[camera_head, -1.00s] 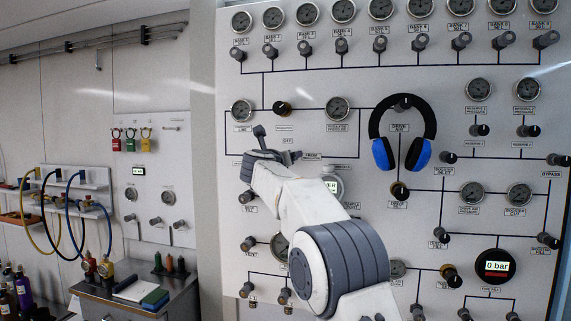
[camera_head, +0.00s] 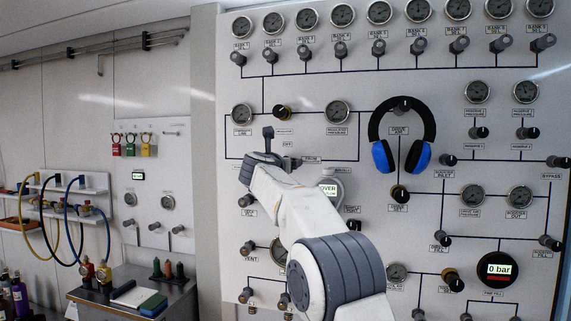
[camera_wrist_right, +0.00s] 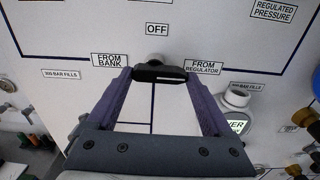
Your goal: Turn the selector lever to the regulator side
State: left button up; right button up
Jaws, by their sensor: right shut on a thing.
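The selector lever (camera_wrist_right: 160,73) is a black bar lying level across its pale hub in the right wrist view. Its white line is on the right half, toward the FROM REGULATOR label (camera_wrist_right: 203,67). The FROM BANK label (camera_wrist_right: 123,60) is to its left and the OFF label (camera_wrist_right: 158,29) above. My right gripper (camera_head: 275,157) is at the panel and shut on the lever, one finger at each end of the bar. In the head view the gripper and arm hide the lever. My left gripper is not in view.
Blue headphones (camera_head: 402,136) hang on the panel right of my arm. Gauges and knobs fill the panel around. A bench (camera_head: 132,290) stands at lower left.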

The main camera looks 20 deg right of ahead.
jog(key=shift+f, duration=0.25)
jog(key=o, duration=1.1)
jog(key=shift+r, duration=0.1)
jog(key=shift+o, duration=0.2)
jog(key=b+v, duration=0.5)
jog(key=v, duration=0.5)
jog(key=shift+s+a+b, duration=0.2)
jog(key=shift+b, duration=0.1)
